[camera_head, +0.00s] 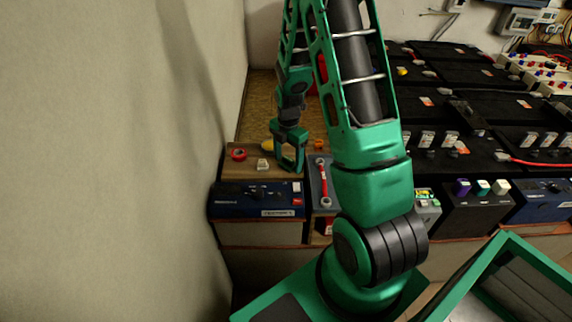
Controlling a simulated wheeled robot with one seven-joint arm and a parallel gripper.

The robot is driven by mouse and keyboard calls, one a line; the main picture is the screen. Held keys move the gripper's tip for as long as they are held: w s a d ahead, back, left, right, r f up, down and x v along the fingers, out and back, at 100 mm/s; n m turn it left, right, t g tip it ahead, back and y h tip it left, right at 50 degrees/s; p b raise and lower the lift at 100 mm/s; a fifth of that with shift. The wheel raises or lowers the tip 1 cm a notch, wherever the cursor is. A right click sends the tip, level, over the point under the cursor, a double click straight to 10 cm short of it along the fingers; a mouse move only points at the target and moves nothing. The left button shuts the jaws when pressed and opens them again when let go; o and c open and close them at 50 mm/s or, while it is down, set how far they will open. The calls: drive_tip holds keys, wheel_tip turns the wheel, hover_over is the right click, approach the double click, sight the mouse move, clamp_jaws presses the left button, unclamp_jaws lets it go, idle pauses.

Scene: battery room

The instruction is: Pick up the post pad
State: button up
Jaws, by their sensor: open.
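My gripper (289,165) hangs open and points down over the wooden bench at centre left, with nothing seen between its fingers. A small red ring with a pale centre (239,154) lies on the bench to its left; it may be the post pad, but I cannot tell for sure. A small whitish piece (262,164) lies between the ring and my gripper, nearer to my gripper.
A blue box (255,200) stands at the front of the bench, below my gripper. A red-handled tool (323,185) and a small orange thing (319,145) are to its right. Black batteries (480,105) fill the right side. A bare wall (130,160) closes the left.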

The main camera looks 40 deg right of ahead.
sight(288, 158)
drive_tip(key=c, duration=1.2)
drive_tip(key=shift+r, duration=0.85)
wheel_tip(288, 158, up, 3)
drive_tip(key=shift+a+f, duration=0.1)
drive_tip(key=s+a+r, duration=0.6)
drive_tip(key=a, duration=0.3)
drive_tip(key=shift+a+r, duration=0.3)
drive_tip(key=shift+a, duration=0.05)
drive_tip(key=shift+s, duration=0.1)
